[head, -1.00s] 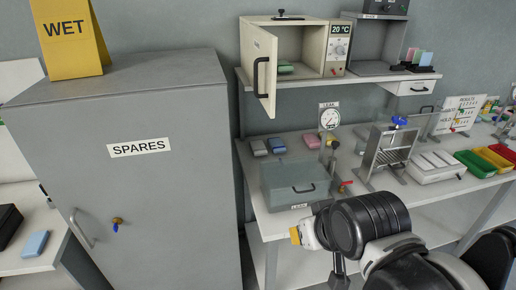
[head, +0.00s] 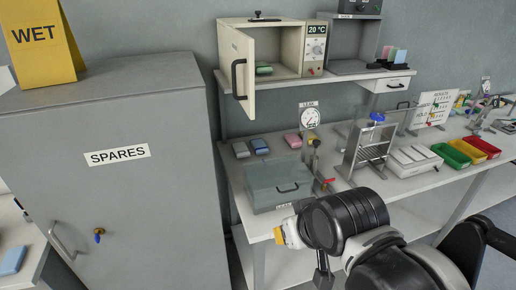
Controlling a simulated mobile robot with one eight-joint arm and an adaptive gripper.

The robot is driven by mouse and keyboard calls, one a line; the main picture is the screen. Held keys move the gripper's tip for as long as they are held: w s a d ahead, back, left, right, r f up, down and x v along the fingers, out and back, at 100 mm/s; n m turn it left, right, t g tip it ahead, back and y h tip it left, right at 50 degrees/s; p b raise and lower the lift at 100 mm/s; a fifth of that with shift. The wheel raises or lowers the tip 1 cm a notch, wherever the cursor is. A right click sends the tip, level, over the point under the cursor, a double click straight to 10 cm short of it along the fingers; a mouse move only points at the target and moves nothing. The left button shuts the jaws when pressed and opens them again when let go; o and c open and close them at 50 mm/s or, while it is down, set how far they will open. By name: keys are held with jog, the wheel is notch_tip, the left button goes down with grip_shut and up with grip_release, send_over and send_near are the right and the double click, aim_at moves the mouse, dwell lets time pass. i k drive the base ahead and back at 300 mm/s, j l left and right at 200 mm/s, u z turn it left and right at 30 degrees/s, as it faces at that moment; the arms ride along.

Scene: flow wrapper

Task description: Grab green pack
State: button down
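A green pack (head: 263,69) lies on the floor of a small cream warming cabinet (head: 288,23) on the wall shelf. The cabinet's door (head: 238,70) stands open toward me, and its left edge partly hides the inside. My arm reaches in from the lower right, well below and in front of the cabinet. A dark part at its end (head: 322,268) points down, apart from the pack. The fingertips are not clear, so I cannot tell whether my gripper is open or shut.
A grey SPARES cupboard (head: 120,200) stands at left with a yellow WET sign (head: 42,42) on top. On the bench are a clear LEAK box (head: 280,185), grey, blue and pink packs, a metal rack (head: 368,150) and coloured trays. The shelf edge (head: 300,82) runs below the cabinet.

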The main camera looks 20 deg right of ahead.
aim_at(261, 67)
jog(key=i+l+z, duration=0.2)
jog(key=i+z, duration=0.75)
jog(key=k+l, duration=0.05)
